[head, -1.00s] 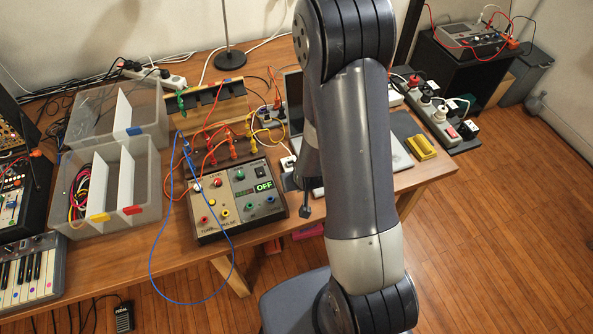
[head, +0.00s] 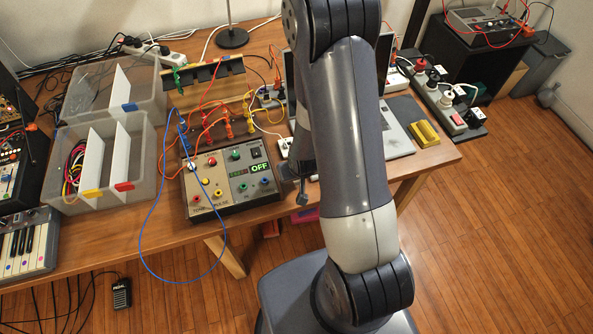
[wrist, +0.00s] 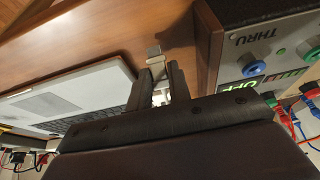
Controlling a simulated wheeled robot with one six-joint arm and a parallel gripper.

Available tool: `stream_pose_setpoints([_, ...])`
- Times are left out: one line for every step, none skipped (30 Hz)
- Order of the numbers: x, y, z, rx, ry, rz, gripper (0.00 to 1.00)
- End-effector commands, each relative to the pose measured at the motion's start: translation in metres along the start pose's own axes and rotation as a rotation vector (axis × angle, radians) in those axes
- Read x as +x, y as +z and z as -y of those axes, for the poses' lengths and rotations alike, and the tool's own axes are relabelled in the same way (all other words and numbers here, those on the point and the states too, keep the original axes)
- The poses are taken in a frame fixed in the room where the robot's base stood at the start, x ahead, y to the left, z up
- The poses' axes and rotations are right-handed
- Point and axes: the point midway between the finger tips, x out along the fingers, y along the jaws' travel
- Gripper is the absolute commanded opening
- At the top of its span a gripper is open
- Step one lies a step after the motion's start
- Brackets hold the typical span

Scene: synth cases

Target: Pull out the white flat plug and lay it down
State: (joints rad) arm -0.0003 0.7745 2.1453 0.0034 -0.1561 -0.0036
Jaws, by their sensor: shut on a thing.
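In the wrist view my gripper (wrist: 160,78) is shut on the white flat plug (wrist: 157,68). The plug is a small pale body with a grey end piece pointing away from me. Its rear part is mostly hidden between the dark fingers. The plug shows over the bare wooden table, between the laptop (wrist: 85,98) and the grey panel box (wrist: 262,45). Its end shows no socket around it; I cannot tell whether it touches the table.
The panel box (head: 228,188) stands at the table's front edge with several cables. Beside it are clear bins (head: 150,150). A yellow block (head: 425,134) and power strips (head: 440,98) lie to the right. A blue cable (head: 146,230) hangs over the front edge.

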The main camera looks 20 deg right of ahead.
Motion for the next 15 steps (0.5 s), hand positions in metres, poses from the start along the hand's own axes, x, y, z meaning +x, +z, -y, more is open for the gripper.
stream_pose_setpoints([0.0044,0.0017,0.0000,0.000,0.000,0.000,0.00])
stream_pose_setpoints([0.0051,0.0020,0.0000,0.000,0.000,0.000,0.00])
stream_pose_setpoints([0.0057,0.0023,0.0000,0.000,0.000,0.000,0.00])
stream_pose_setpoints([0.0058,0.0023,0.0000,0.000,0.000,0.000,0.00])
stream_pose_setpoints([0.0058,0.0023,0.0000,0.000,0.000,0.000,0.00])
stream_pose_setpoints([0.0056,0.0022,0.0000,0.000,0.000,0.000,0.00])
stream_pose_setpoints([0.0055,0.0021,0.0000,0.000,0.000,0.000,0.00])
stream_pose_setpoints([0.0053,0.0021,0.0000,0.000,0.000,0.000,0.00])
stream_pose_setpoints([0.0053,0.0020,0.0000,0.000,0.000,0.000,0.00])
stream_pose_setpoints([0.0052,0.0021,0.0000,0.000,0.000,0.000,0.00])
stream_pose_setpoints([0.0052,0.0021,0.0000,0.000,0.000,0.000,0.20])
stream_pose_setpoints([0.0052,0.0021,0.0000,0.000,0.000,0.000,0.23])
stream_pose_setpoints([0.0052,0.0021,0.0000,0.000,0.000,0.000,0.25])
stream_pose_setpoints([0.0052,0.0021,0.0000,0.000,0.000,0.000,0.28])
stream_pose_setpoints([0.0052,0.0021,0.0000,0.000,0.000,0.000,0.31])
